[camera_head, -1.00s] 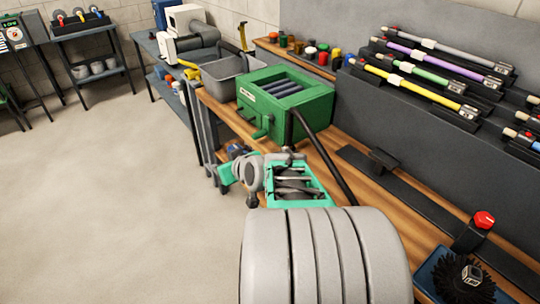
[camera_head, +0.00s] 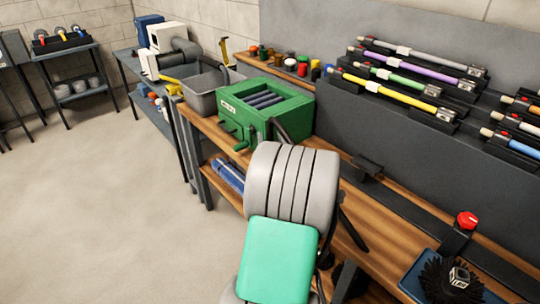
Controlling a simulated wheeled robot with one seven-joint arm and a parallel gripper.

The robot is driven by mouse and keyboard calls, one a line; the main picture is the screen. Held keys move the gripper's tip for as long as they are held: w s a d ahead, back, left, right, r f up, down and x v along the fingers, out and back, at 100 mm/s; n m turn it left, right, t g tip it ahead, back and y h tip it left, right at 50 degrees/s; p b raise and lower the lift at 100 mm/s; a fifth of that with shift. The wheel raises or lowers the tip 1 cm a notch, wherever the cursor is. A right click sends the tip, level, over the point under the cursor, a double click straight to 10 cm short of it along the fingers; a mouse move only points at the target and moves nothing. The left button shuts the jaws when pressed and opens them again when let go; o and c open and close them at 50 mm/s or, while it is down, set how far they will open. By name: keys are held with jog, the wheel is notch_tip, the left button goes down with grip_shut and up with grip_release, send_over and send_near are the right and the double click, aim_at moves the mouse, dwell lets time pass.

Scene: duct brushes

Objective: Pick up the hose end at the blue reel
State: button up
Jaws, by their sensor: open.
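I cannot pick out a hose end or make out for sure a blue reel. A blue roll-like thing (camera_head: 228,175) lies on the shelf under the wooden bench, partly hidden by my arm. A blue box-shaped thing (camera_head: 148,30) stands on the far table beside a white machine (camera_head: 168,37) with a thick grey pipe (camera_head: 184,48). My arm, grey and teal, fills the lower middle and hides part of the bench. My gripper does not show clearly; the arm hides it.
Coloured rods (camera_head: 405,95) lie on wall racks at right. A black brush (camera_head: 450,285) sits on a blue tray at lower right. The floor (camera_head: 100,210) at left is clear.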

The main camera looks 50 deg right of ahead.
grip_shut()
dwell(0.4)
dwell(1.0)
